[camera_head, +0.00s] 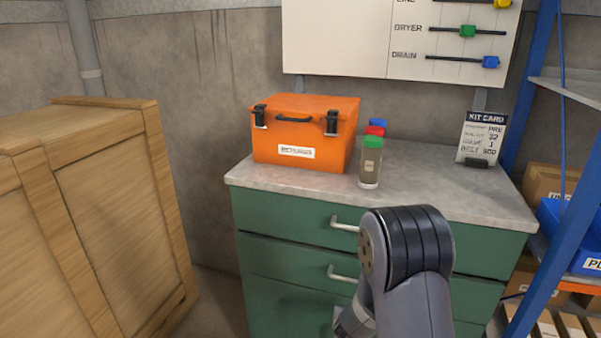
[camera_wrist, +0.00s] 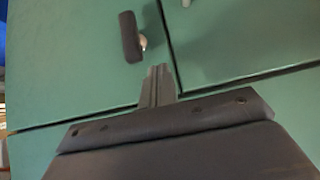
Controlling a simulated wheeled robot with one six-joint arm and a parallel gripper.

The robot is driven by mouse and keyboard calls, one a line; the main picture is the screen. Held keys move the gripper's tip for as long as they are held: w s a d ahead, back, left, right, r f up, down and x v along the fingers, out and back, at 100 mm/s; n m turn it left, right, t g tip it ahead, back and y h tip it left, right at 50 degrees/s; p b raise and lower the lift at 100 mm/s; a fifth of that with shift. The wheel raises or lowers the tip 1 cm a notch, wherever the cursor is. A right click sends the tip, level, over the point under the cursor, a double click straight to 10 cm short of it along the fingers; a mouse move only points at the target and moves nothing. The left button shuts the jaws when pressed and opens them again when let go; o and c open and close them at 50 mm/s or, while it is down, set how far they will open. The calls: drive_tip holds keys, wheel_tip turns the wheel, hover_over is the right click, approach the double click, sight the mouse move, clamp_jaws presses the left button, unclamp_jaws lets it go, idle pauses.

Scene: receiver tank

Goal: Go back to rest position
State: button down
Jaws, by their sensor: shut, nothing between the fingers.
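My gripper (camera_wrist: 158,72) shows in the wrist view with its fingers together and nothing between them. It is in front of the green drawer cabinet (camera_wrist: 70,60), below a dark drawer handle end (camera_wrist: 129,37). I cannot tell whether the fingertips touch the cabinet front. In the head view my arm rises at the bottom, in front of the green cabinet (camera_head: 285,262), and the gripper is hidden behind it. The drawers look shut.
On the grey worktop (camera_head: 430,180) stand an orange case (camera_head: 330,135), a jar with a green lid (camera_head: 371,165) with red and blue lids behind, and a kit card (camera_head: 481,137). A wooden crate (camera_head: 110,220) is at left. A blue shelf rack (camera_head: 560,240) is at right.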

drive_tip(key=p+v, duration=0.3)
drive_tip(key=v, duration=0.4)
drive_tip(key=shift+r, duration=0.5)
drive_tip(key=shift+s+a, duration=0.1)
drive_tip(key=shift+a, duration=0.05)
